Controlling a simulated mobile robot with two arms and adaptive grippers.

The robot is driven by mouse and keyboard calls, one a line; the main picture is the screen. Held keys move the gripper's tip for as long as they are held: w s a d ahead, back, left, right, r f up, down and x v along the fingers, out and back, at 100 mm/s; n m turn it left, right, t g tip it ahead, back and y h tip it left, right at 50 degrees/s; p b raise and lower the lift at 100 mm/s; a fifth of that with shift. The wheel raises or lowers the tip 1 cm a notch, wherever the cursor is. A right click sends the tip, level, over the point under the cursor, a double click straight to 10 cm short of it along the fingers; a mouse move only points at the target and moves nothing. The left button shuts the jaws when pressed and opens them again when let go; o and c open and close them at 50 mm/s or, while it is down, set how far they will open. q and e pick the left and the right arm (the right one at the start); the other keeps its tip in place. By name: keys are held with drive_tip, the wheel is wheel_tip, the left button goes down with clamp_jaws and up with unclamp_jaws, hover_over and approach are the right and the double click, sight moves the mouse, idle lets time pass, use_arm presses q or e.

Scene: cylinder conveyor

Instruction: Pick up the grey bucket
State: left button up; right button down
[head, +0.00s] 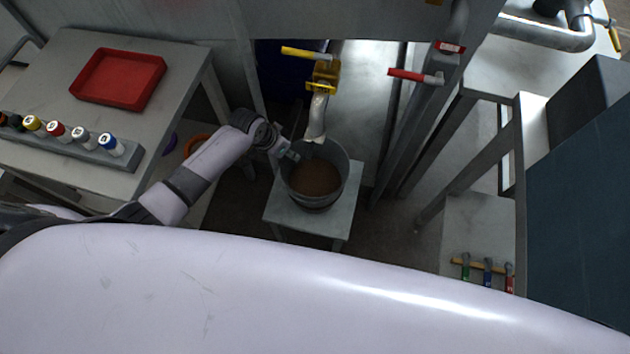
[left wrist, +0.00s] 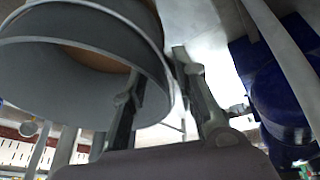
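The grey bucket (head: 337,197) stands upright on a small grey stand under a yellow-handled tap and holds something brown. In the left wrist view the bucket (left wrist: 60,88) fills the upper left. My left gripper (head: 296,152) is at the bucket's upper left rim. In the left wrist view its two fingers (left wrist: 160,75) are spread apart, with the bucket's rim edge showing between them. One finger overlaps the bucket and the other is outside it. I see no firm contact. My right gripper is not in view.
The small stand (head: 285,214) is under the bucket. The tap (head: 318,108) hangs close above the bucket's rim. A table at left holds a red tray (head: 118,78) and several capped bottles (head: 57,131). A metal post (head: 395,150) rises right of the bucket.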

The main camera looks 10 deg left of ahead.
use_arm(q)
drive_tip(key=shift+x, duration=0.8)
drive_tip(key=shift+c, duration=0.2)
clamp_jaws()
drive_tip(key=shift+r, duration=0.1)
